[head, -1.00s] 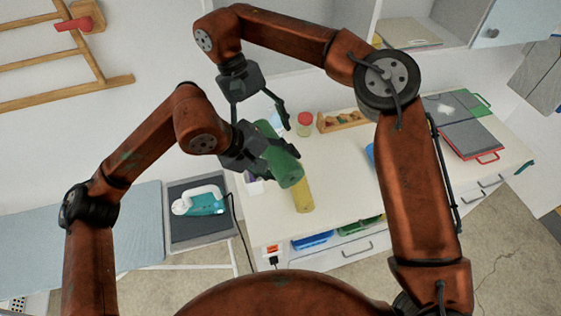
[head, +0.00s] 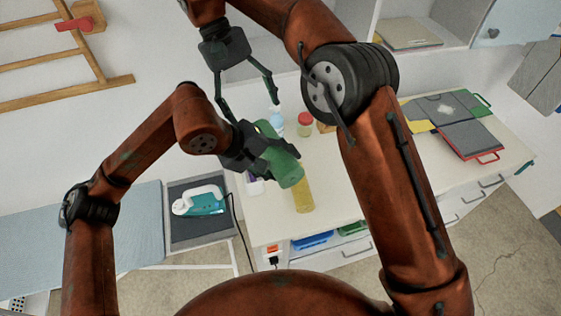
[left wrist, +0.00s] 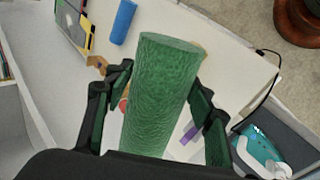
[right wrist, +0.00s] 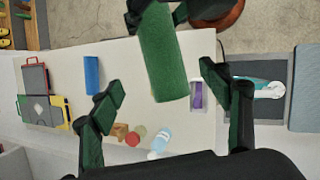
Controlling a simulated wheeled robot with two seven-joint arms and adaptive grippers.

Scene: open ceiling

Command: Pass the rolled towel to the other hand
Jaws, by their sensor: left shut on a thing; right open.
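The rolled green towel (head: 288,174) is held off the table, tilted, in my left gripper (head: 272,158). The left gripper's fingers lie on both sides of the towel, and its far end sticks out past them in the left wrist view (left wrist: 165,75). My right gripper (head: 254,110) is open and empty, above the left gripper in the head view. In the right wrist view the towel (right wrist: 163,50) shows between the spread right fingers, apart from both of them. Part of the towel is hidden by the left fingers.
Coloured folding boards (head: 465,130) lie at the right. An iron (head: 200,203) sits on the left.

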